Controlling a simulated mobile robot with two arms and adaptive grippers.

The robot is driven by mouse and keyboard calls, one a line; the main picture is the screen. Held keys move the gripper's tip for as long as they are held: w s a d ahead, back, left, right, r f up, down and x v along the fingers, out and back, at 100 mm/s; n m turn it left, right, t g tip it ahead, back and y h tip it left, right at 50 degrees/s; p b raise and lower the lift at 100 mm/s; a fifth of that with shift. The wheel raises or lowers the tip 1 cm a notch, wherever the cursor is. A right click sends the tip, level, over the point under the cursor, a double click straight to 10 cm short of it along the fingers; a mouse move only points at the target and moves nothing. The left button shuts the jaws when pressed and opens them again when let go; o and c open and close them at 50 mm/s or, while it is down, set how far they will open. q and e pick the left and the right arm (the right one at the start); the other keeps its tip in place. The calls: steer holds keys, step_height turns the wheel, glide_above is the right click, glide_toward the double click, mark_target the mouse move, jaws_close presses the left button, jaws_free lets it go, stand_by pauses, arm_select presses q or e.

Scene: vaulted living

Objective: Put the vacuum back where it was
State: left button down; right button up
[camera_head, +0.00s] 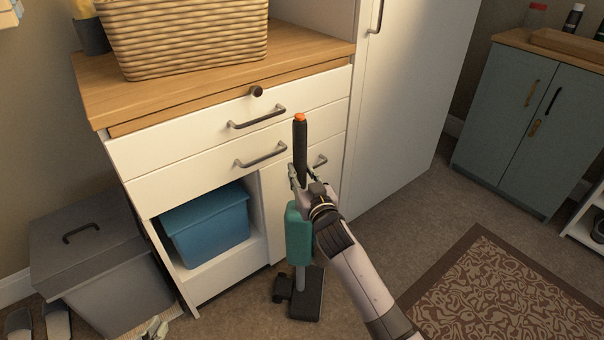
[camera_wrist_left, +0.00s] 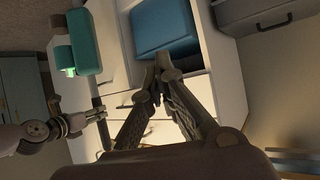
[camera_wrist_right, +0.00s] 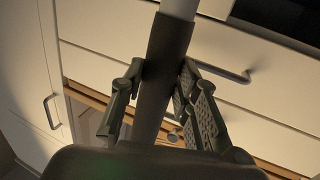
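The stick vacuum stands upright, its dark handle (camera_head: 299,150) topped with an orange tip. Its teal body (camera_head: 298,235) and dark floor head (camera_head: 305,296) are below, the head on the carpet in front of the white cabinet. My right gripper (camera_head: 298,180) is around the handle; the right wrist view shows its fingers on both sides of the dark shaft (camera_wrist_right: 160,75). The teal body also shows in the left wrist view (camera_wrist_left: 90,40).
The white cabinet (camera_head: 140,155) has drawers and a blue bin (camera_head: 207,228) in its open lower compartment. A wicker basket (camera_head: 185,40) stands on top. A grey lidded bin (camera_head: 95,270) is at left. Carpet is clear between the vacuum and the patterned rug (camera_head: 490,290). A teal cabinet (camera_head: 525,120) stands right.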

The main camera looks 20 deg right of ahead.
steer(key=o, duration=0.5)
arm_select(q)
steer(key=shift+s, duration=0.1)
arm_select(e)
steer(key=shift+r, duration=0.1)
arm_select(q)
steer(key=s+a+f+g+p, duration=0.1)
steer(key=s+a+f+g, duration=0.1)
steer(key=s, duration=0.3)
steer(key=s+a+f+g+y+p, duration=0.1)
steer(key=s+f+g, duration=0.3)
steer(key=s, duration=0.1)
steer(key=shift+s+a+g+y+p, duration=0.25)
steer(key=shift+a+g+y+p, duration=0.05)
steer(key=shift+a, duration=0.05)
arm_select(e)
steer(key=s+f+g, duration=0.4)
steer(key=s, duration=0.9)
steer(key=s+f+n+g, duration=0.1)
steer(key=s+f+g, duration=0.2)
steer(key=s, duration=1)
steer(key=s+f+g, duration=0.4)
steer(key=s+g, duration=0.2)
steer(key=s, duration=0.7)
steer(key=shift+f+n, duration=0.35)
steer(key=shift+n, duration=0.05)
arm_select(q)
steer(key=shift+w, duration=0.1)
